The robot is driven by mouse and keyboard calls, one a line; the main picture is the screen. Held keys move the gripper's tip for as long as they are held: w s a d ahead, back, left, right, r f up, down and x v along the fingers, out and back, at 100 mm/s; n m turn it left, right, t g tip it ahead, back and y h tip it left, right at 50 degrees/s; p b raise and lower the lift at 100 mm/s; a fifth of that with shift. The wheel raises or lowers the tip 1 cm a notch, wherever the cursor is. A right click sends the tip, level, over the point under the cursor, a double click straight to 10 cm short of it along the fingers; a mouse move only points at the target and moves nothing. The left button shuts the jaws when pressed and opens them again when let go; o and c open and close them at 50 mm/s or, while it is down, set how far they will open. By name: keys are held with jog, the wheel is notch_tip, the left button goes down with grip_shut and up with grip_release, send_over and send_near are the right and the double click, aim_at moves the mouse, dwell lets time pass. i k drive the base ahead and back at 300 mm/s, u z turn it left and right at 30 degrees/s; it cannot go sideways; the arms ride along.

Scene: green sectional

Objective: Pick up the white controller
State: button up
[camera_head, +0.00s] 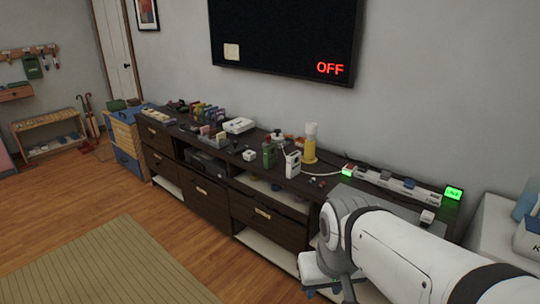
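Several small white things stand on the long dark cabinet (222,192) below the television. One is a small white object (249,155) near the middle of the top, which could be the white controller; it is too small to be sure. Another small white piece (427,216) lies at the right end. My gripper (322,290) hangs at the bottom of the view, in front of the cabinet's right part and well apart from these objects. Its fingers are partly hidden and small, so I cannot see whether they are open or shut.
A white console (238,125), a green bottle (270,155), a white box (293,164), a yellow bottle (310,145) and a power strip (392,184) with green lights crowd the cabinet top. The television (285,35) hangs above. Wooden floor (75,195) and a rug (100,265) are clear at left.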

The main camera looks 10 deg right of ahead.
aim_at(292, 161)
jog(key=i, duration=2.1)
jog(key=z, duration=0.1)
